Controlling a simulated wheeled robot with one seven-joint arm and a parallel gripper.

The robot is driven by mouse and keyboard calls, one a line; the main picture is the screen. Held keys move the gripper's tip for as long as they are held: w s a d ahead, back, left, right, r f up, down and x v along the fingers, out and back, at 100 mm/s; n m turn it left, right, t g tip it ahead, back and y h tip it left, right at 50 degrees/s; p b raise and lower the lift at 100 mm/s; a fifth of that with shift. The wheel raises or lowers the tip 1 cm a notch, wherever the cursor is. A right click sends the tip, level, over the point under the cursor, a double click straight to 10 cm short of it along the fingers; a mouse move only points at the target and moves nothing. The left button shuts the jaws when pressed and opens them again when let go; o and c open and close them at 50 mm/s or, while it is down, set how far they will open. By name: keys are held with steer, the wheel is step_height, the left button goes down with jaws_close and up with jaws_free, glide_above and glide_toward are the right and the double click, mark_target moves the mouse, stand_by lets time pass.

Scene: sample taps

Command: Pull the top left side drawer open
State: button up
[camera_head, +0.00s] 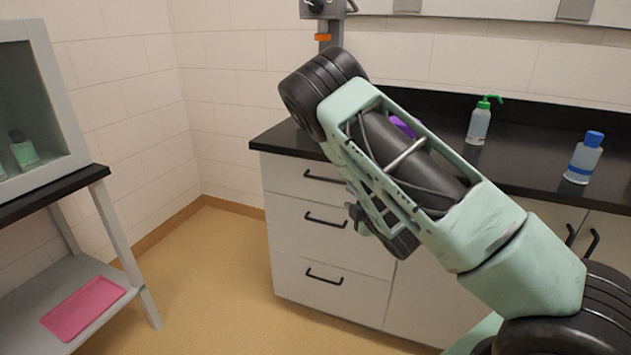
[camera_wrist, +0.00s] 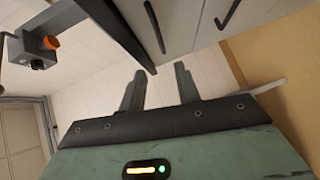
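The top left drawer (camera_head: 290,178) is the upper of three stacked white drawers at the left end of the counter, and its front looks flush and shut. Its black bar handle (camera_head: 325,178) is visible left of my arm. In the wrist view the handle (camera_wrist: 154,27) nearest the dark countertop edge appears to be the same one, above the fingers in the picture. My gripper (camera_wrist: 158,90) has its two fingers apart with nothing between them. In the head view it is mostly hidden behind my forearm, near the drawer fronts. The fingers appear clear of the handle.
Lower drawer handles (camera_head: 325,220) sit beneath. The black countertop (camera_head: 290,135) carries a green-topped bottle (camera_head: 479,124), a blue-capped bottle (camera_head: 584,160) and a partly hidden purple object (camera_head: 403,126). A side table (camera_head: 75,192) with a pink tray (camera_head: 83,307) stands left. Floor between is free.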

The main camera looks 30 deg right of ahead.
mark_target(326, 180)
steer(key=w, duration=0.5)
steer(key=w+d+f, duration=0.1)
steer(key=w, duration=0.5)
steer(key=w+d+f+p, duration=0.1)
steer(key=w, duration=0.4)
steer(key=shift+w+f, duration=0.2)
steer(key=shift+w, duration=0.05)
steer(key=shift+c, duration=0.2)
steer(key=shift+a, duration=0.1)
jaws_close()
